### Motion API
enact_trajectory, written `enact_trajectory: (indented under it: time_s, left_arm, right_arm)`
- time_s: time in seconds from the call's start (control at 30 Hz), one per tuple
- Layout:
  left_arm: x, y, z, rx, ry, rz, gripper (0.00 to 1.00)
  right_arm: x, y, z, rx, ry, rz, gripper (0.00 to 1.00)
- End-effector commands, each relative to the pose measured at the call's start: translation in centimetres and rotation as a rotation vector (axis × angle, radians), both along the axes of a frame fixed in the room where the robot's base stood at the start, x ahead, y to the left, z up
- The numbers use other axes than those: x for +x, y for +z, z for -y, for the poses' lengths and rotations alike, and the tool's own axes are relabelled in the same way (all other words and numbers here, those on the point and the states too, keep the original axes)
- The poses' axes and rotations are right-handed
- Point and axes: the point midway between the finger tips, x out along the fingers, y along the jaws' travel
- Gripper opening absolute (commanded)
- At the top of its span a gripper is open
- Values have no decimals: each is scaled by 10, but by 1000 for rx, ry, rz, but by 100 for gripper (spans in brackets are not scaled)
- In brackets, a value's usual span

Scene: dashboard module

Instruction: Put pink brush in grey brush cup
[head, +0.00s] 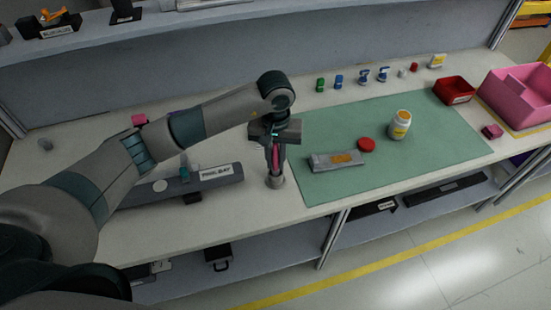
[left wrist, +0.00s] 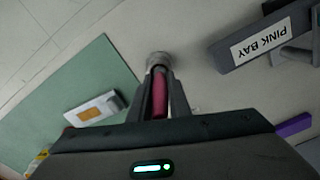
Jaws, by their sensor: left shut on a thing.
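My left gripper (head: 276,168) points down and is shut on the pink brush (head: 276,156), which is upright between its fingers. The brush also shows as a pink strip between the fingers in the left wrist view (left wrist: 160,97). The small grey brush cup (head: 276,183) stands on the bench directly below the fingertips. In the left wrist view the cup (left wrist: 159,59) lies just beyond the fingertips, in line with the brush. The brush's lower end is hidden, so I cannot tell whether it is inside the cup. My right gripper is not in view.
A grey tray (head: 222,187) labelled PINK BAY lies left of the cup. A green mat (head: 330,188) to the right bears a grey packet (head: 322,163), a red disc (head: 366,144) and a white jar (head: 400,130). A red bin (head: 455,89) and a pink crate (head: 510,95) stand far right.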

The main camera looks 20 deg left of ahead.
Motion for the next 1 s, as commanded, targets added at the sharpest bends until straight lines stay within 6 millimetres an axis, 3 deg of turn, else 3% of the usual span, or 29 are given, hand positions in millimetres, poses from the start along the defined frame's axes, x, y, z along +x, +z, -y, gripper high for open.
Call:
enact_trajectory:
  time_s: [0.03,0.07,0.13,0.67,1.0]
  left_arm:
    - [0,-2,0,0,0,1,0]
    - [0,-1,0,0,0,0,22]
    - [0,-1,0,0,0,0,36]
    - [1,4,0,-1,0,1,36]
    - [1,46,0,-1,-1,5,36]
  right_arm:
    - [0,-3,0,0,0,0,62]
    - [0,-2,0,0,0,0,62]
    - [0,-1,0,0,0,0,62]
    - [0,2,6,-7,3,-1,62]
    - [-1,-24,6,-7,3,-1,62]
